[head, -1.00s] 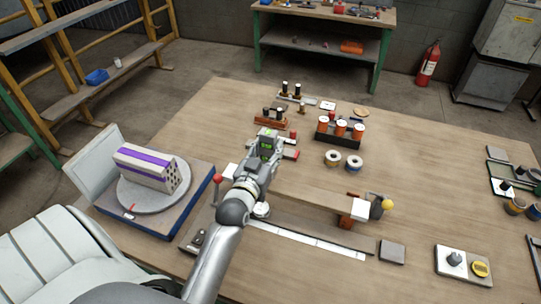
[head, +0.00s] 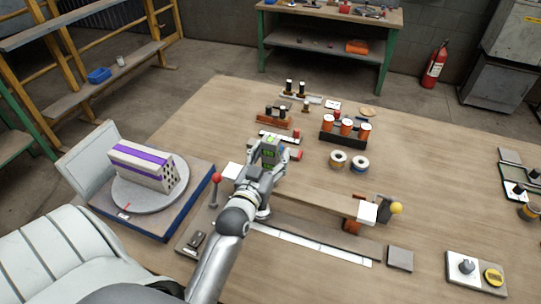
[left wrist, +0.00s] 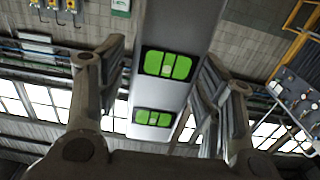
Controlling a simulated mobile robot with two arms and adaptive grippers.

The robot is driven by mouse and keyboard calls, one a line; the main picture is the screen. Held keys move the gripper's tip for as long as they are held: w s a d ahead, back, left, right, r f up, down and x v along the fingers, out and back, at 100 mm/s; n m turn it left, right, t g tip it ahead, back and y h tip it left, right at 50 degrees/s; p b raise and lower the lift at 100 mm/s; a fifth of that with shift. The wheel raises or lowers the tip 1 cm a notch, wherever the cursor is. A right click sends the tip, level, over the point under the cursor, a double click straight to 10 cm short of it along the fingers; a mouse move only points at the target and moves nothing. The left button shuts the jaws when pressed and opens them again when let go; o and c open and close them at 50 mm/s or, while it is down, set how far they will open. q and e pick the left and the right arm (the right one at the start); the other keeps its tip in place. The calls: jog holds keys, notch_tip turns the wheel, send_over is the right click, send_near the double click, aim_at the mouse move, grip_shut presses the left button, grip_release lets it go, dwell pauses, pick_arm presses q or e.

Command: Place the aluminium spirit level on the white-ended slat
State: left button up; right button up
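The aluminium spirit level (left wrist: 172,97) is a grey bar with two green vials, seen between my left gripper's two fingers in the left wrist view. In the head view the level's green vial (head: 269,152) shows at the gripper. My left gripper (head: 268,162) looks shut on the level and holds it above the bench, over the left part of the slat. The wooden slat (head: 318,192) has a white left end (head: 231,171) and a white right end (head: 367,213). My gripper and arm hide part of its left half. My right gripper is not in view.
A red-knobbed post (head: 216,178) and a yellow knob (head: 396,208) stand near the slat's ends. A white strip (head: 315,246) lies in front. Behind are two spools (head: 338,159) and a black rack (head: 344,138). A turntable with a hollow brick (head: 143,165) is left. The bench's right middle is clear.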

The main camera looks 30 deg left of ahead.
pick_arm(q)
jog(key=shift+r, duration=0.2)
jog(key=shift+s, duration=0.2)
jog(key=p+v, duration=0.3)
jog(key=v, duration=0.8)
jog(key=shift+s, duration=0.3)
jog(key=shift+d, duration=0.15)
